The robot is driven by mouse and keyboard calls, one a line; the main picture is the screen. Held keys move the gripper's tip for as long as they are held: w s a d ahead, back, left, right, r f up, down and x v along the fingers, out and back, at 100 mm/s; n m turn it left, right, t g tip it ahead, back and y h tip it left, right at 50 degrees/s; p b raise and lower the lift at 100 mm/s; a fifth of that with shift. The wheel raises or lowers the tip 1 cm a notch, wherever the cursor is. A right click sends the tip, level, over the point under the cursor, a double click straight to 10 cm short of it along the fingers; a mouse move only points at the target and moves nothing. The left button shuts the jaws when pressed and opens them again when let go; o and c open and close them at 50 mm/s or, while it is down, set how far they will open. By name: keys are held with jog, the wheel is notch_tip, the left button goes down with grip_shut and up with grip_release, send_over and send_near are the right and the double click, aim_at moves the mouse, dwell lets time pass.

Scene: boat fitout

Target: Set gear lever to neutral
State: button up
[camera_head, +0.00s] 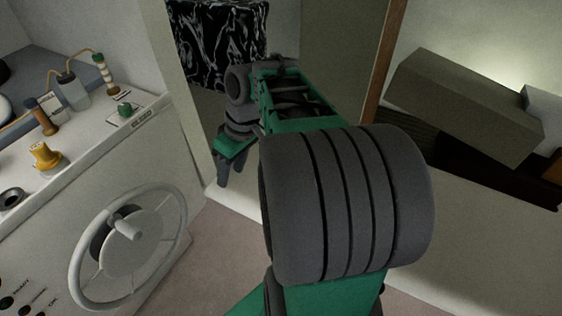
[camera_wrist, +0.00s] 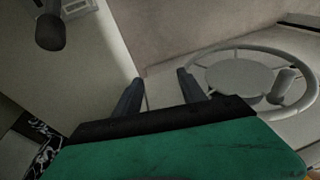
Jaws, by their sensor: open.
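My gripper (camera_head: 223,172) hangs at the far end of my arm in the head view, to the right of the steering wheel (camera_head: 130,245) and apart from the white console. In the wrist view my gripper's fingers (camera_wrist: 160,88) are spread with nothing between them. A dark round-ended lever or knob (camera_wrist: 50,32) stands at the upper left of the wrist view, beside a pale plate, apart from the fingers. It looks like the gear lever, but I cannot be sure. Its position marks are not readable. I cannot match it to anything in the head view.
The console (camera_head: 75,185) carries a yellow knob (camera_head: 45,156), a green knob (camera_head: 125,109) and a brown-handled item (camera_head: 45,121). The steering wheel also shows at right in the wrist view (camera_wrist: 238,73). A long box (camera_head: 465,105) lies at the right.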

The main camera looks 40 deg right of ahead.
jog(key=s+d+r+n+y+p, duration=0.1)
jog(key=s+d+n, duration=0.15)
jog(key=d, duration=0.55)
jog(key=s+d+n+y+p, duration=0.1)
jog(key=s+d, duration=0.3)
jog(key=d, duration=0.5)
jog(key=x, duration=0.2)
jog(key=b+x, duration=0.1)
jog(key=x, duration=0.2)
jog(key=b+x, duration=0.1)
jog(key=x, duration=0.1)
jog(key=shift+w+a, duration=0.2)
jog(key=shift+a, duration=0.2)
jog(key=shift+c, duration=0.2)
grip_shut()
